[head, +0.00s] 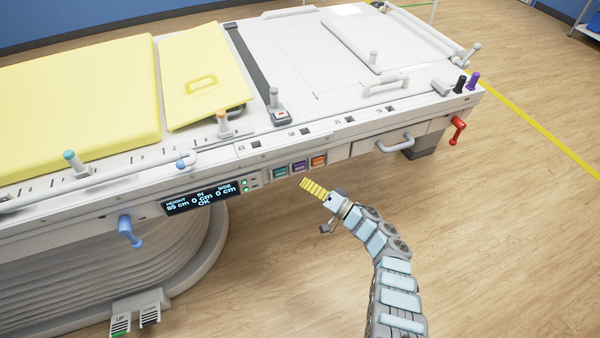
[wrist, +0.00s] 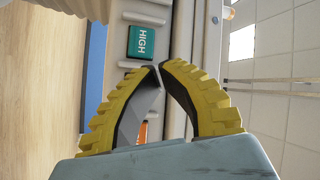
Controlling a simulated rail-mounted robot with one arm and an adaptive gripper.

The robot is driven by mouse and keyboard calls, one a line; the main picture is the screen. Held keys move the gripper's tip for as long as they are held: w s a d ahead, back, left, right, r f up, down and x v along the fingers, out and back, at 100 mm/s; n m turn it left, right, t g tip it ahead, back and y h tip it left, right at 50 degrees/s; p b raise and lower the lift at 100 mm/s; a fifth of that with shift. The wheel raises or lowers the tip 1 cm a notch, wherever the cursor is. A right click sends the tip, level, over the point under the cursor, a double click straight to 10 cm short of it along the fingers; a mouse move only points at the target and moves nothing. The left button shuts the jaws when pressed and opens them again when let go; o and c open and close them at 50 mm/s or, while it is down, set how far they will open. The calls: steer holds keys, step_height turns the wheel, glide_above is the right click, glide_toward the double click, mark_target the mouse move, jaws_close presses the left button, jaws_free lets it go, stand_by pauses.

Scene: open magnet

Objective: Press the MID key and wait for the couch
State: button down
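The couch's front rail carries three keys in the head view: a teal key (head: 280,173), a purple key (head: 299,167) and an orange key (head: 318,160). In the wrist view the teal key reads HIGH (wrist: 141,42). A bit of orange (wrist: 143,132) shows between my fingers; the purple key is hidden there, and its label is unreadable in the head view. My gripper (head: 303,182) is just below the purple key. Its yellow fingers (wrist: 157,68) meet at the tips, shut with nothing held. I cannot tell whether they touch a key.
The display (head: 201,199) reads HEIGHT 85 cm, IN 0 cm, SIDE 0 cm, OK. Green lights (head: 244,186) sit beside it. A blue handle (head: 130,231), a grey handle (head: 395,143) and a red lever (head: 457,130) jut from the couch front.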

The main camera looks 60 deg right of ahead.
mark_target(291, 167)
steer(key=shift+w+d+b, duration=0.85)
steer(key=shift+w+d, duration=0.35)
steer(key=shift+w, duration=0.15)
stand_by(0.8)
steer(key=shift+w+d, duration=0.1)
steer(key=shift+w, duration=0.05)
steer(key=shift+w+d+b, duration=0.15)
steer(key=shift+d+b, duration=0.05)
steer(key=shift+b, duration=0.15)
